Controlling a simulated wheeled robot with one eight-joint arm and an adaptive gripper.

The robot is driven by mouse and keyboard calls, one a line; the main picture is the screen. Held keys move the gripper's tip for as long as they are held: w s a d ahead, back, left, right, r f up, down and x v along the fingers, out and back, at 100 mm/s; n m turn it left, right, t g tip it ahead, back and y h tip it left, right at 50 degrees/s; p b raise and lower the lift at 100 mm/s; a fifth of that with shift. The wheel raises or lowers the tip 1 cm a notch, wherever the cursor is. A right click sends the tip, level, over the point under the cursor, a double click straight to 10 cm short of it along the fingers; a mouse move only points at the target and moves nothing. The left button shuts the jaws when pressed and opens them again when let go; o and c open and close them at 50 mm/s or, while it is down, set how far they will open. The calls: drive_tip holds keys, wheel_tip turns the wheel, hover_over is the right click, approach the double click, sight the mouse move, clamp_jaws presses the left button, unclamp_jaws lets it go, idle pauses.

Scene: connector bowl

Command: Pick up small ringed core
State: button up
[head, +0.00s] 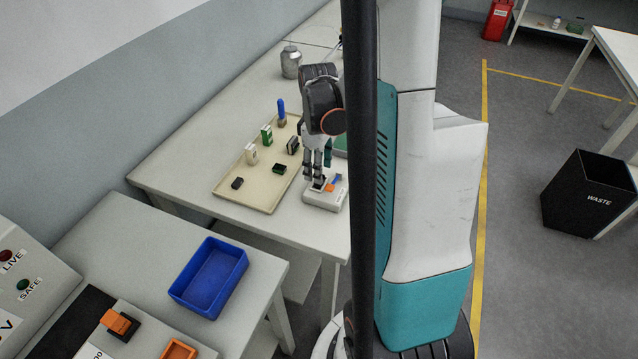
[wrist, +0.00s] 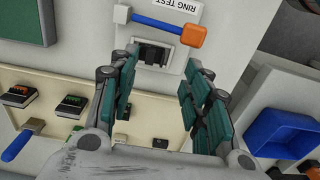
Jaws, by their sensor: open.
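My gripper (head: 318,184) is open over the near end of a white device lettered RING TEST. In the wrist view its two teal-padded fingers (wrist: 160,72) stand wide apart, with nothing held between them. A dark block with pale prongs (wrist: 154,53) sits in a recess of the white device (wrist: 178,40), ahead of the fingertips. No ring marking can be made out on it, so I cannot tell whether it is the small ringed core. A cream tray (head: 228,193) holds several small blocks, including a black one (head: 237,183) and a dark green one (head: 279,168).
A blue lever (wrist: 160,24) with an orange end (wrist: 194,36) crosses the device beside the recess. An empty blue bin (head: 210,278) sits on the lower table. A metal canister (head: 291,62) stands at the back.

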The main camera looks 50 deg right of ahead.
drive_tip(key=f, duration=0.1)
drive_tip(key=f+b, duration=0.1)
drive_tip(key=f, duration=0.1)
drive_tip(key=f+b, duration=0.1)
drive_tip(key=f, duration=0.1)
drive_tip(key=shift+w+d+f, duration=0.1)
drive_tip(key=shift+w+d, duration=0.15)
drive_tip(key=c, duration=0.9)
